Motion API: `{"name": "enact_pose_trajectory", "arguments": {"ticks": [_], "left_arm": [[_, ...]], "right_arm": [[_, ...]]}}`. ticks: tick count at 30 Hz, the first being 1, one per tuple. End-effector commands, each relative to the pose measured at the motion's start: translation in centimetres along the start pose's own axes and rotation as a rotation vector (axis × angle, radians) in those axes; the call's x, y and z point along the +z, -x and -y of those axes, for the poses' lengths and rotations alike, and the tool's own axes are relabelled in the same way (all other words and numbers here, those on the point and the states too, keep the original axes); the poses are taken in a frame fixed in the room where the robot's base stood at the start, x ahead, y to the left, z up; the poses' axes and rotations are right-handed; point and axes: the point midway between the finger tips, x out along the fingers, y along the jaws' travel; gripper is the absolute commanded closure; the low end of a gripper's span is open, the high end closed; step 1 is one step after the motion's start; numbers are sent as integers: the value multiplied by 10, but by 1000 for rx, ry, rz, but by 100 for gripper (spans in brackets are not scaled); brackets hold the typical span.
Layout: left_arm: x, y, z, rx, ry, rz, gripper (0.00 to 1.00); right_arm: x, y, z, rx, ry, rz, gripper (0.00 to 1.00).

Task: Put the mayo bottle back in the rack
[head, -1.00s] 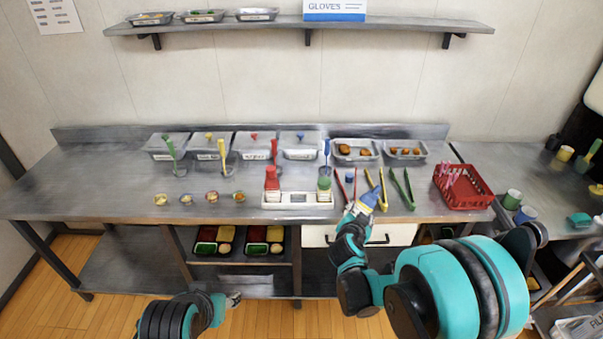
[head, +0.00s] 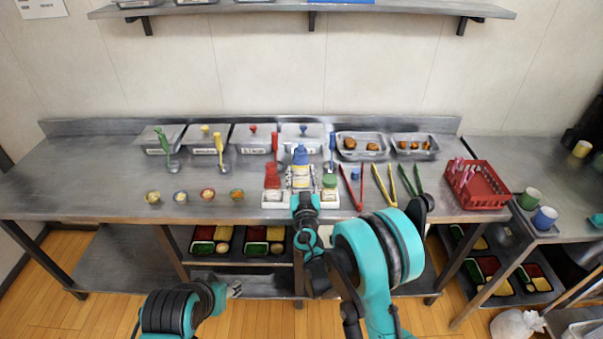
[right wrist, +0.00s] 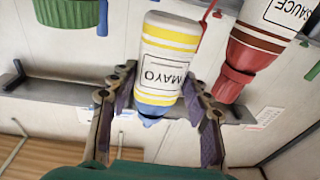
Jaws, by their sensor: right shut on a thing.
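The mayo bottle (head: 300,155), with a blue cap, is upright above the middle of the white rack (head: 273,199). My right gripper (head: 300,183) is shut on it; in the right wrist view the bottle (right wrist: 165,62) is between the two fingers (right wrist: 160,98), its MAYO label showing upside down. A red sauce bottle (head: 272,175) is in the rack's left place and a green-topped bottle (head: 329,182) in its right place. My gripper hides the rack's middle, so I cannot tell whether the mayo touches it. My left gripper (head: 235,289) is low, before the table.
Lidded bins (head: 230,140) with ladles stand behind the rack. Small bowls (head: 207,195) sit to its left. Red, yellow and green tongs (head: 384,185) lie to its right, then a red basket (head: 476,187). Bare table lies at far left.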

Motion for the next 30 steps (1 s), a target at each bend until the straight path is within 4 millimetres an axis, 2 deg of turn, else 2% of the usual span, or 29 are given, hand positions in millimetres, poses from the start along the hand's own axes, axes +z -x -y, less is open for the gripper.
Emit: {"name": "enact_pose_trajectory", "arguments": {"ticks": [18, 30], "left_arm": [[24, -33, 0, 0, 0, 0, 54], [25, -35, 0, 0, 0, 0, 54]], "right_arm": [[61, 6, 0, 2, 0, 0, 58], [65, 6, 0, 2, 0, 0, 58]]}}
